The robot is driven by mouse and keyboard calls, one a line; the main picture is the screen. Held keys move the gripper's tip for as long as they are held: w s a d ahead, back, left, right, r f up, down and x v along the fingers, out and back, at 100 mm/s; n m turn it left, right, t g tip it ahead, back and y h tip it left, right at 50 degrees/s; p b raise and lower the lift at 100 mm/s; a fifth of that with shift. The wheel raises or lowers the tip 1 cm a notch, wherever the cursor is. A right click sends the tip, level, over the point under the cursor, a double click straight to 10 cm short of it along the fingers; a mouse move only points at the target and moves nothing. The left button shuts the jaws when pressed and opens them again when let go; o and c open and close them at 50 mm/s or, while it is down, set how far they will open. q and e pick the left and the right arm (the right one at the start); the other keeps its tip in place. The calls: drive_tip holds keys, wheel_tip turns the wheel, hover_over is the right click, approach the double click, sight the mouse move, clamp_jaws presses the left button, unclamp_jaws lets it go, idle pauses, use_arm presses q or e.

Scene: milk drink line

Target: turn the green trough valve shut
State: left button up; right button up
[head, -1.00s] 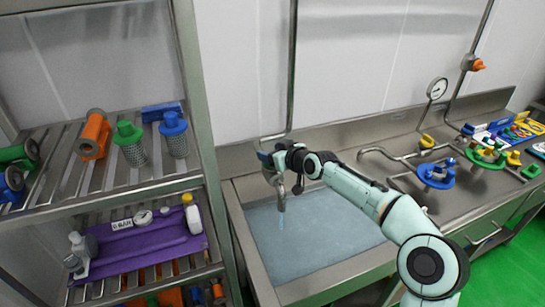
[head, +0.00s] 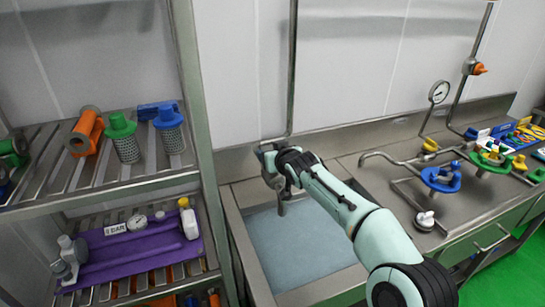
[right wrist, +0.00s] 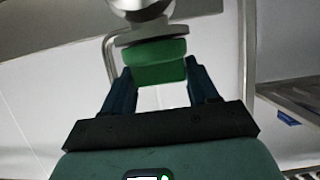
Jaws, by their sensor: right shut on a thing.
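The green trough valve's handle (right wrist: 158,62) shows in the right wrist view between my right gripper's two blue fingers (right wrist: 160,84). The gripper is shut on it. A rounded metal body (right wrist: 142,8) sits just above the handle. In the head view my right gripper (head: 268,163) is at the tap over the trough (head: 305,245), and the green handle is hidden there. The metal spout (head: 281,203) points down, with no stream visible below it. My left gripper is not in view.
A metal rack (head: 205,150) stands close on the left, with filters and a purple tray (head: 140,255). To the right, the steel counter (head: 465,205) carries a bent pipe, blue and green valve pieces and a gauge (head: 438,92). A white knob-like piece (head: 425,221) is at its front.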

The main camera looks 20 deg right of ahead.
idle(0.4)
drive_tip(key=o, duration=1)
drive_tip(key=shift+c, duration=0.2)
drive_tip(key=d+b+v, duration=0.1)
drive_tip(key=b+v, duration=0.3)
drive_tip(key=v, duration=0.9)
drive_tip(key=shift+s+a, duration=0.2)
drive_tip(key=shift+a, duration=0.3)
drive_tip(key=shift+r, duration=0.1)
